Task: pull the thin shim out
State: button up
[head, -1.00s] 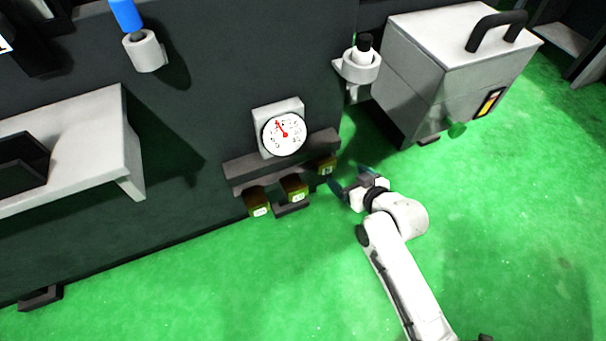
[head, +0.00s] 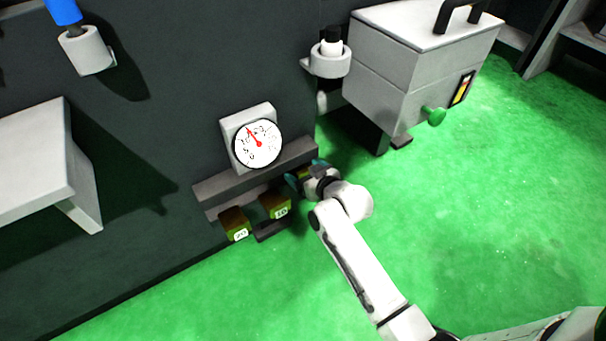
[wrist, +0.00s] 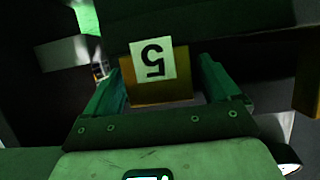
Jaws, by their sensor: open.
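The thin shim is a brass-coloured block (wrist: 160,92) with a white label reading 5, upside down in the wrist view. In the head view it is mostly hidden behind my gripper (head: 305,177), at the right end of the shim row. In the wrist view my gripper (wrist: 160,78) is open, with one teal finger on each side of the shim's front end. I cannot tell whether either finger touches it. Two other shims, labelled 20 (head: 235,224) and 10 (head: 275,205), sit to the left under the dark ledge (head: 250,180).
A dial gauge (head: 256,143) is mounted above the ledge. A grey box (head: 415,70) with a green knob (head: 433,116) stands to the right, and a bottle in a holder (head: 329,58) is beside it. The green floor in front is clear.

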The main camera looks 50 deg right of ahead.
jog(key=shift+w+d+f, duration=0.15)
jog(key=shift+w+f, duration=0.05)
jog(key=shift+w, duration=0.25)
jog(key=c, duration=1.4)
jog(key=s+p, duration=0.1)
jog(key=s, duration=0.1)
jog(key=s+a+p, duration=0.1)
jog(key=s+p, duration=0.1)
jog(key=shift+s+a+r, duration=0.15)
jog(key=shift+s+a, duration=0.05)
jog(key=shift+s, duration=0.05)
jog(key=shift+c, duration=0.2)
jog(key=shift+s+f, duration=0.2)
jog(key=shift+s, duration=0.2)
jog(key=o, duration=1.4)
jog(key=shift+a, duration=0.1)
jog(key=shift+o, duration=0.2)
jog(key=shift+r, duration=0.1)
jog(key=shift+s+p, duration=0.1)
jog(key=shift+p, duration=0.2)
